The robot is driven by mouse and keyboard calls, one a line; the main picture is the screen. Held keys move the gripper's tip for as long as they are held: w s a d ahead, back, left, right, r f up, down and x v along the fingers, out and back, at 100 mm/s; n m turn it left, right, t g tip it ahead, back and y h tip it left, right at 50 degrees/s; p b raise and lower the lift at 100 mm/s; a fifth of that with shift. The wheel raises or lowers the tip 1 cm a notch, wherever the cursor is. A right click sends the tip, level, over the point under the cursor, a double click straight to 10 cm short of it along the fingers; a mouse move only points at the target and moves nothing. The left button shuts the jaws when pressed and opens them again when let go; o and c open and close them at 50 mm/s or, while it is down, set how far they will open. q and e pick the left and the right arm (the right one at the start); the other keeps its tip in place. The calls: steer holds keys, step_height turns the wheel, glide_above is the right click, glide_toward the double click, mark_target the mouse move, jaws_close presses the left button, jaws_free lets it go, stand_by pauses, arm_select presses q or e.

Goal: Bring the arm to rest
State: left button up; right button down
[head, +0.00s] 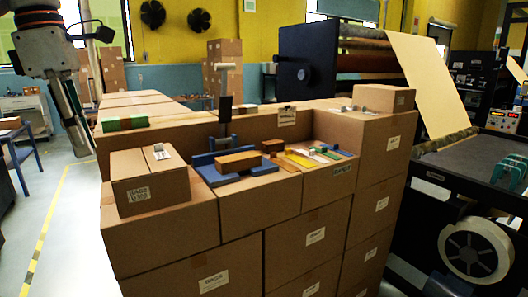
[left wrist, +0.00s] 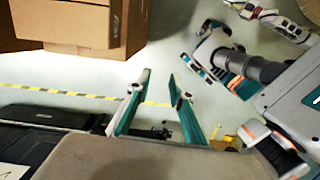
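My left arm comes in at the top left of the head view. Its gripper (head: 84,150) hangs down beside the carton stack, over the open floor, and is apart from the boxes. In the left wrist view the two fingers of the gripper (left wrist: 159,74) stand apart with only floor showing between their tips, so it is open and empty.
A kraft roll machine (head: 304,62) stands behind right. Floor with yellow-striped tape (head: 44,235) is clear at left.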

arm_select(q)
steer(key=w+d+f+m+g+h, duration=0.25)
steer(key=d+f+g+h, duration=0.2)
steer(key=d+f, duration=1.45)
steer(key=s+d+f+n+h, duration=0.1)
steer(key=s+d+n+h, duration=0.25)
steer(key=d+h, duration=0.5)
steer(key=s+d+f+n+h, duration=0.2)
steer(key=d+n+h, duration=0.3)
steer(key=d, duration=0.6)
steer(key=w+a+f+n+t+y, duration=0.4)
steer(key=a+f+n+t, duration=0.3)
steer(key=f+n+t, duration=0.5)
steer(key=w+a+f+n+t+y, duration=0.45)
steer(key=a+f+n+t, duration=0.35)
steer(key=n, duration=0.8)
steer(key=s+a+f+n+g+y, duration=0.2)
steer(key=s+a+f+n+y, duration=0.2)
steer(key=s+a+f, duration=0.3)
steer(key=s+a+f+n+g+y, duration=0.3)
steer(key=s+a+f+n+y, duration=0.2)
steer(key=s+f, duration=0.8)
step_height(320, 180, down, 7)
steer(key=a+n, duration=0.1)
steer(key=a, duration=0.1)
steer(key=shift+s+a+f+g, duration=0.2)
steer(key=shift+s+a+g, duration=0.15)
steer(key=shift+a, duration=0.05)
steer(key=shift+c, duration=0.5)
